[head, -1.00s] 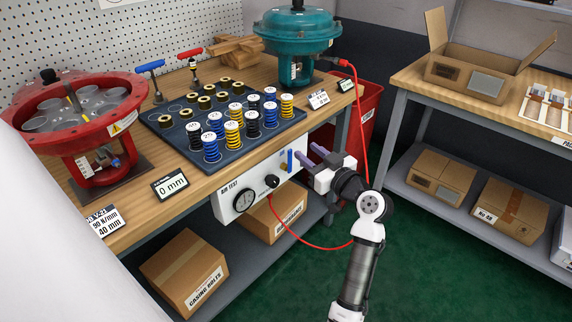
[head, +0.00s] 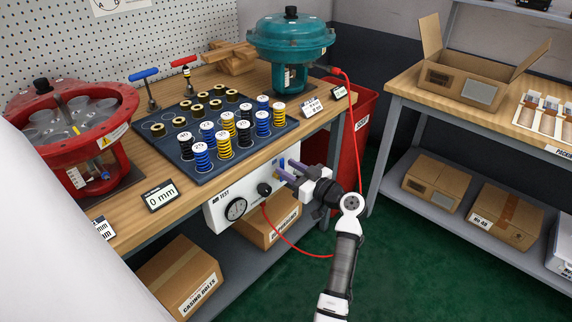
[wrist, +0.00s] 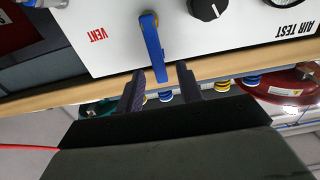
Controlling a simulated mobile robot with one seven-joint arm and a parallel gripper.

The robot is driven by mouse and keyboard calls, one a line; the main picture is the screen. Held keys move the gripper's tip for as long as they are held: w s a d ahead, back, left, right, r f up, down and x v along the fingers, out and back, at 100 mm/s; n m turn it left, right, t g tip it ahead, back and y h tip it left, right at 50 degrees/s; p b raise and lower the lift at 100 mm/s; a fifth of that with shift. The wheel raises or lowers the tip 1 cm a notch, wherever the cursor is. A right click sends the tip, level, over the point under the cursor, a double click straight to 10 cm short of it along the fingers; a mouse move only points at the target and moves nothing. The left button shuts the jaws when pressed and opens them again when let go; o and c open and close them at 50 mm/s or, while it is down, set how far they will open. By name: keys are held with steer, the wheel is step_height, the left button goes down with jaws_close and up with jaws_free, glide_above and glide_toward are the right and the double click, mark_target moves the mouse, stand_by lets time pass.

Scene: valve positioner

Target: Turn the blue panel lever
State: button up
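The blue panel lever (wrist: 153,48) is a flat bar on the white air test panel (wrist: 110,30), beside the red VENT label. The wrist view shows the panel upside down. My gripper (wrist: 161,78) is open, with one dark finger on each side of the lever's free end in that picture. I cannot tell whether either finger touches it. In the head view the lever (head: 281,164) is small and partly covered by my gripper (head: 287,169) in front of the panel.
A black knob (wrist: 206,8) and a gauge (head: 236,209) sit on the same panel. A red hose (head: 283,237) hangs from it below my gripper. The wooden bench (head: 130,213) carries springs and a teal actuator (head: 291,40). A red bin (head: 360,125) stands behind.

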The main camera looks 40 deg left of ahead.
steer(key=shift+a, duration=0.9)
steer(key=shift+c, duration=0.3)
jaws_close()
